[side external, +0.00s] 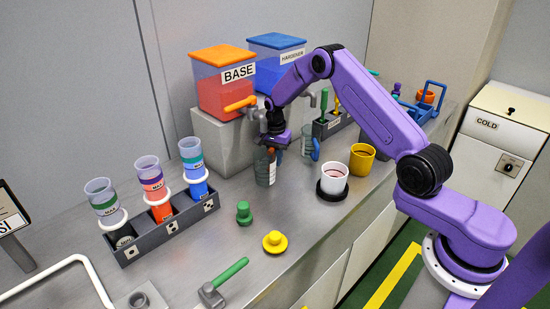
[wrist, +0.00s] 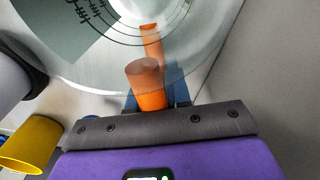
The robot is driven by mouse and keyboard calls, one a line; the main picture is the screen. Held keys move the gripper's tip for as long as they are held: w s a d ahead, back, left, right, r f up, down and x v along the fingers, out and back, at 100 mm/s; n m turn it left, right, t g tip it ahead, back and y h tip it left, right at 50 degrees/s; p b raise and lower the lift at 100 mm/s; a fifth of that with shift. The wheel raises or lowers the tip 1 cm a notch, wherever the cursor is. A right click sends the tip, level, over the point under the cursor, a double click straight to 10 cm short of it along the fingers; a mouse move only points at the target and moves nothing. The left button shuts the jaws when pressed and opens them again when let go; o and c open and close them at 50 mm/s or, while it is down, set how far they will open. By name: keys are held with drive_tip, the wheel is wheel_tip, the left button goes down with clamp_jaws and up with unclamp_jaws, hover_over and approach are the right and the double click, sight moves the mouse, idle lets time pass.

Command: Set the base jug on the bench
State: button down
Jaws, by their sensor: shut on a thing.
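The base jug (side external: 265,172) is a clear, greyish jug with an orange handle, below the BASE tank's tap in the side view. It looks upright; I cannot tell whether its bottom touches the bench (side external: 216,222). My gripper (side external: 273,149) is above it, shut on its orange handle. In the wrist view the clear jug (wrist: 120,45) with dark scale marks fills the top, and the orange handle (wrist: 147,84) sits between the jaws (wrist: 158,102). The jaws partly hide the handle.
The BASE tank (side external: 222,92) and HARDENER tank stand behind. A blue-handled jug (side external: 307,138) is close on the right. A white cup (side external: 333,178) on a black disc and a yellow cup (side external: 362,158) stand further right. A cup rack (side external: 160,232) is left; bench space lies in front.

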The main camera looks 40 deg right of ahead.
drive_tip(key=shift+f, duration=0.4)
drive_tip(key=c, duration=1)
unclamp_jaws()
drive_tip(key=shift+r, duration=0.1)
